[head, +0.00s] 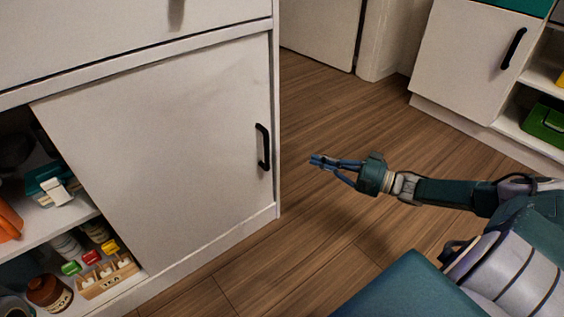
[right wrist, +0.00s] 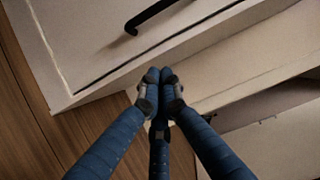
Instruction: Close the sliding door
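The white sliding door (head: 170,140) covers the right part of the low cabinet in the head view. The left part of the cabinet is open and shows its shelves. A black upright handle (head: 263,147) sits near the door's right edge. My right gripper (head: 318,161) is to the right of that handle, apart from it, with its fingers pointing left. In the right wrist view the fingertips (right wrist: 160,76) meet with nothing between them. A black handle (right wrist: 150,14) shows beyond them; I cannot tell which handle it is. My left gripper is not in view.
Shelves at left hold a teal box (head: 52,183), a wooden tea rack (head: 108,276) and a brown jar (head: 48,292). Wooden floor (head: 330,105) is clear right of the cabinet. Another white cabinet (head: 470,60) stands at the far right.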

